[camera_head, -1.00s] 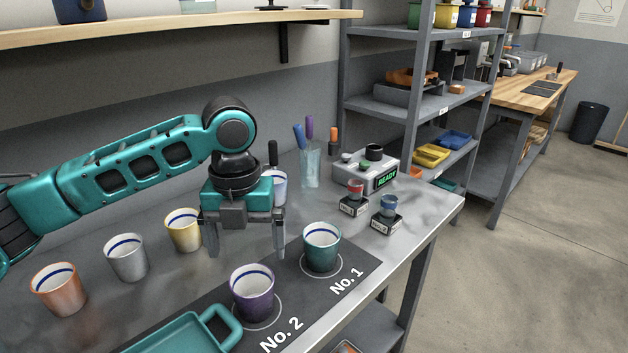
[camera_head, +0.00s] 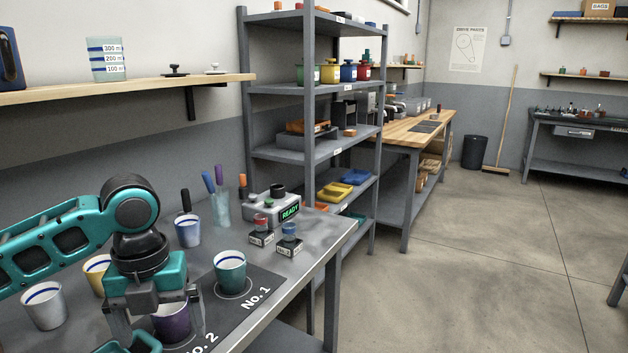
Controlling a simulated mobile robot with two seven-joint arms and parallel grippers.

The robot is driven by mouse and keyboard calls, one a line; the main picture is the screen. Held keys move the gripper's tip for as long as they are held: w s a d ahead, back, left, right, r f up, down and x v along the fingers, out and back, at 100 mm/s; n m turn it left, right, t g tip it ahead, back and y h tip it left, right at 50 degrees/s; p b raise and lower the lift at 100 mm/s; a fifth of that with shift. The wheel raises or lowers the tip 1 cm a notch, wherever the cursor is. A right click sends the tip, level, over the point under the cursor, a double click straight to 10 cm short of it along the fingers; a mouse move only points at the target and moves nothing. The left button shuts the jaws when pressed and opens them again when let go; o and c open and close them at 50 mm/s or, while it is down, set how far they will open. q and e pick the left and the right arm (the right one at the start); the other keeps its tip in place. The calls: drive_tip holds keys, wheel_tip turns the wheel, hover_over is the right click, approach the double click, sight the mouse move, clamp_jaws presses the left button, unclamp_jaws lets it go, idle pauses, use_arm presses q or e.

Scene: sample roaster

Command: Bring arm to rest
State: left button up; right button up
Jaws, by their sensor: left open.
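My left arm comes in from the left over the metal bench (camera_head: 318,238).
A white cup (camera_head: 45,307), a yellow cup (camera_head: 98,272) and a blue-white cup (camera_head: 187,231) stand on the bench. A device reading READY (camera_head: 272,205) and two small labelled stands are at the back right. A grey shelf (camera_head: 312,152) stands behind. The floor at right is clear.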

use_arm(q)
drive_tip(key=d+f+n+t+h+p, duration=0.2)
drive_tip(key=d+f+n+t+h, duration=0.45)
drive_tip(key=d+f+n, duration=0.8)
drive_tip(key=s+a+f+n+t+y, duration=0.2)
drive_tip(key=s+a+f+n, duration=0.2)
drive_tip(key=n, duration=0.4)
drive_tip(key=s+a+f+n+t+y+p, duration=0.1)
drive_tip(key=s+a+f+n+t+y, duration=0.1)
drive_tip(key=s+a+f+n, duration=0.3)
drive_tip(key=s+a+n, duration=0.1)
drive_tip(key=s+n, duration=0.2)
drive_tip(key=s, duration=0.1)
drive_tip(key=shift+s+a, duration=0.2)
drive_tip(key=shift+s, duration=0.05)
drive_tip(key=shift+y, duration=0.25)
